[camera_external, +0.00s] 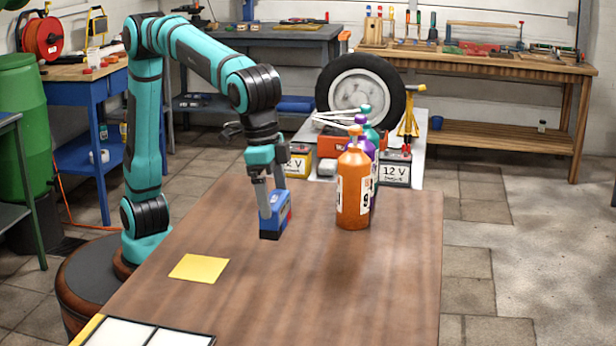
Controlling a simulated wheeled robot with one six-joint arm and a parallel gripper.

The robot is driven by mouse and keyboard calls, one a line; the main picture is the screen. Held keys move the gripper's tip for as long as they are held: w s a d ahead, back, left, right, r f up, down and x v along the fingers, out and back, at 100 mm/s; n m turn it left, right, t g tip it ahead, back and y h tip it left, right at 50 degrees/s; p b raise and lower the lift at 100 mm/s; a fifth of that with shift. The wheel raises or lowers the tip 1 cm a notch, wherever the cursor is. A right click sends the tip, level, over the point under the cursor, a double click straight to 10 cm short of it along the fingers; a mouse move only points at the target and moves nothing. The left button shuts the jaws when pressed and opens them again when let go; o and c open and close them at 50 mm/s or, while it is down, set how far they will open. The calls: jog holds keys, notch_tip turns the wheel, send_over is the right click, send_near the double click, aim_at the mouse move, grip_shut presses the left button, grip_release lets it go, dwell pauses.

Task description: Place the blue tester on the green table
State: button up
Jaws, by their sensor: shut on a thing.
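The blue tester (277,216) is a small blue block with a dark lower edge and a red patch on its right side. It is upright at the middle of the brown table, left of the orange bottle. My gripper (271,203) points down from above and is shut on the tester, with its grey fingers on either side. I cannot tell whether the tester's underside touches the tabletop. A table with a green frame (34,196) shows at the far left edge, cut off by the picture, with only a strip of its top in view.
The brown table (330,285) has free room at its front and right. An orange bottle (353,190) stands close right of the tester, with purple and teal bottles behind it. A yellow square (199,268) lies at the front left, near a white-panelled tray (130,334).

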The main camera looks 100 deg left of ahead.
aim_at(274, 230)
jog(key=shift+f, duration=4.1)
jog(key=shift+f, duration=0.1)
jog(key=o, duration=0.7)
jog(key=r, duration=0.4)
jog(key=s+r, duration=0.1)
jog(key=r, duration=0.3)
jog(key=s+r, duration=0.1)
jog(key=r, duration=0.3)
jog(key=shift+w+r, duration=0.1)
